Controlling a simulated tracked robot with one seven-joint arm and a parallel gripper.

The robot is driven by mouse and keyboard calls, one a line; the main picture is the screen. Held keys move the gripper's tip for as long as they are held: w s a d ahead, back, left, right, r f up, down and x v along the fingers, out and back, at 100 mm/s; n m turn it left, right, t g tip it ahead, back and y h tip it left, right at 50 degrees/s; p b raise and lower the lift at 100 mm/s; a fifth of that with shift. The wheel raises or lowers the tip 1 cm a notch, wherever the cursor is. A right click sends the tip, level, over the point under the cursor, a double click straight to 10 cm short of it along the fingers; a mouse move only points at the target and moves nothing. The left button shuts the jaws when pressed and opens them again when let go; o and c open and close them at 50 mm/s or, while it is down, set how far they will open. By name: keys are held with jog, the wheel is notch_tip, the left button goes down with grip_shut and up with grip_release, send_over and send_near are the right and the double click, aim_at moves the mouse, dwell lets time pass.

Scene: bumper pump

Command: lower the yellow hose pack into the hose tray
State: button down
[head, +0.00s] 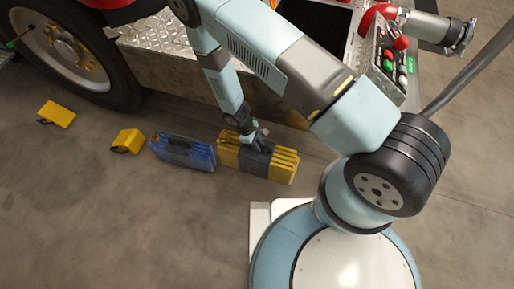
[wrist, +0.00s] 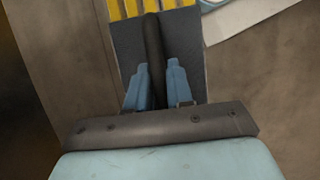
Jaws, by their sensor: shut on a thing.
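The yellow hose pack (head: 283,168) has a dark grey middle band and is at floor level beside the vehicle, just right of a blue pack. I cannot tell whether it touches the floor. My gripper (head: 249,139) is over its middle. In the wrist view, my blue fingers (wrist: 157,72) are shut on the pack's black handle, with the yellow ridges (wrist: 150,8) beyond. A dark rectangular recess (head: 322,15) on the vehicle may be the hose tray; my arm hides part of its surroundings.
The blue pack (head: 183,151) lies close on the left. Two yellow wedge blocks (head: 57,113) and (head: 128,141) lie near the large tyre (head: 75,50). The vehicle's diamond-plate ledge (head: 165,38) and control panel (head: 388,57) stand behind. The floor in front is clear.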

jog(key=shift+r, duration=1)
notch_tip(320, 180, up, 16)
dwell(0.6)
notch_tip(320, 180, up, 16)
dwell(1.1)
notch_tip(320, 180, up, 16)
dwell(1.1)
